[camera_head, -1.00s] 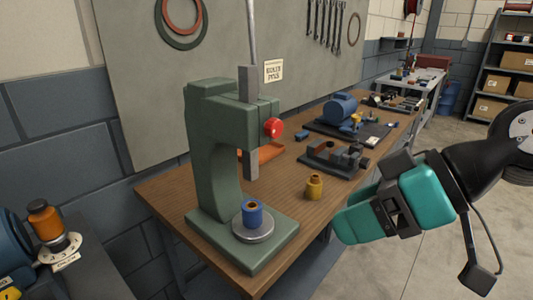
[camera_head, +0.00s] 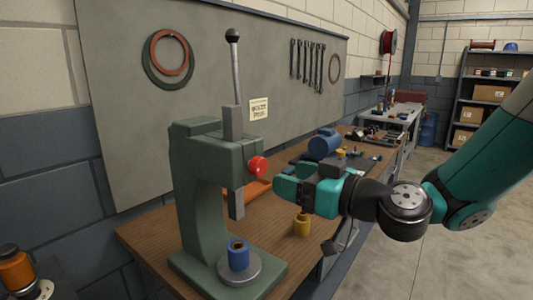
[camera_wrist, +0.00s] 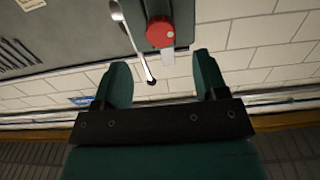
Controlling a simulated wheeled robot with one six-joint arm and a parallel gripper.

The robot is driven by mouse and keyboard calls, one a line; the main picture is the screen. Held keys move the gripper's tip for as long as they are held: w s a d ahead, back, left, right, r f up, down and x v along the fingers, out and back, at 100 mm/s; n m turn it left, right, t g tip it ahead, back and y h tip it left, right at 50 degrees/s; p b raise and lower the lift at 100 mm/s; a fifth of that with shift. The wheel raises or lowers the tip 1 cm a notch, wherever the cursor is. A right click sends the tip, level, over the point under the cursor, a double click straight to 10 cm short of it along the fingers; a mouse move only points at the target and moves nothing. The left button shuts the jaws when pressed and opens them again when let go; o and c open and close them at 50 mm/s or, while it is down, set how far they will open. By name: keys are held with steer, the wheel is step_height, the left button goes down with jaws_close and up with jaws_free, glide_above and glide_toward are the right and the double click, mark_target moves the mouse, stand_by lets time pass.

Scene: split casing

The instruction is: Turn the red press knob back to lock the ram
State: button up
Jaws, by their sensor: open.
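The red knob (camera_head: 258,167) sits on the right side of the green press (camera_head: 195,190). My teal gripper (camera_head: 281,180) is just right of the knob, fingers pointing at it, open and empty, with a small gap between. In the wrist view the red knob (camera_wrist: 160,31) shows ahead of the two spread fingers (camera_wrist: 158,80), a light spot on its face. The grey ram (camera_head: 236,204) hangs below the press head, above a blue cylinder with a brass-coloured centre (camera_head: 238,256) on the round plate. The lever (camera_head: 235,65) stands nearly upright.
A brass bushing (camera_head: 302,225) stands on the wooden bench (camera_head: 150,240) below my gripper. An orange tray (camera_head: 262,188) lies behind the press. A blue motor (camera_head: 325,143) and other parts lie farther back. The wall panel (camera_head: 110,110) rises behind.

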mark_target(262, 168)
steer(key=p+x, duration=0.3)
steer(key=x, duration=0.3)
steer(key=shift+r, duration=0.15)
steer(key=shift+w+a, duration=0.2)
steer(key=shift+a, duration=0.15)
steer(key=c, duration=0.9)
